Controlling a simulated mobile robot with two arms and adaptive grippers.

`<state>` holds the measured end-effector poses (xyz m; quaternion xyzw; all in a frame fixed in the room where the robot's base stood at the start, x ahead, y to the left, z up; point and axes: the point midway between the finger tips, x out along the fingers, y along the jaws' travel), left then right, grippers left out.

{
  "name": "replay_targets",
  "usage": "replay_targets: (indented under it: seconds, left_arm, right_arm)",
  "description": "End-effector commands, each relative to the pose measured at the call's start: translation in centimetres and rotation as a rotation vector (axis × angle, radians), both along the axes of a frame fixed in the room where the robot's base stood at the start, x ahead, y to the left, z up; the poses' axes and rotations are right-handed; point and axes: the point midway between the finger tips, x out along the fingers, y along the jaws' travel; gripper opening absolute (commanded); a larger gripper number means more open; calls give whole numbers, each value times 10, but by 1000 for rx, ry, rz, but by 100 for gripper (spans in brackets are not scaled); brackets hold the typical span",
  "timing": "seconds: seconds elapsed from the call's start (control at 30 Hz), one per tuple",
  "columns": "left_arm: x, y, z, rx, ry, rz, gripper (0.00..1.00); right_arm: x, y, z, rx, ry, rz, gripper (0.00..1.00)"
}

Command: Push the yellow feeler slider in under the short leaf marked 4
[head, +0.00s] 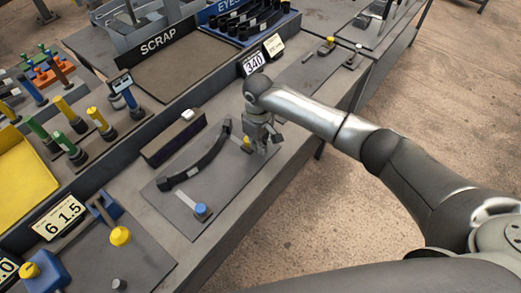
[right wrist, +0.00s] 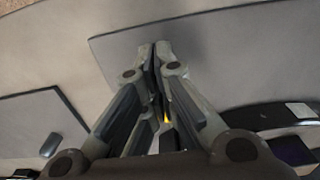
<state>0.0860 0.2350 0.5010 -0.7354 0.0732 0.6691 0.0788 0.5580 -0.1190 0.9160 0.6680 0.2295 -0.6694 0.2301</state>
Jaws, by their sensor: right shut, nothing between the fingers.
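My right gripper (head: 265,146) is shut and empty, pointing down over the right end of a grey plate (head: 172,205). In the right wrist view its closed fingertips (right wrist: 158,48) are over the plate. A small yellow part (head: 247,143), apparently the yellow slider, shows right beside the fingers. Only a yellow speck (right wrist: 166,118) of it shows between the finger links in the right wrist view; I cannot tell whether they touch. A dark curved leaf (head: 205,162) lies along the plate, its near end in a block. I cannot read a 4 on it. My left gripper is not in view.
A blue knob (head: 201,210) stands at the plate's near end. A dark box (head: 173,138) lies behind the leaf. A 340 display (head: 254,63) and a scrap tray (head: 180,70) are farther back. The bench's front edge is close to my right gripper.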

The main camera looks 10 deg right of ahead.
Motion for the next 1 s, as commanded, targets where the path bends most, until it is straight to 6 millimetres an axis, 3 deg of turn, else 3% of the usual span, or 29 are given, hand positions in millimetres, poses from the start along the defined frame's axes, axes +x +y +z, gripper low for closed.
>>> replay_targets:
  seconds: [1.0]
  left_arm:
    - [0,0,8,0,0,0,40]
  right_arm:
    - [3,2,6,10,-18,1,0]
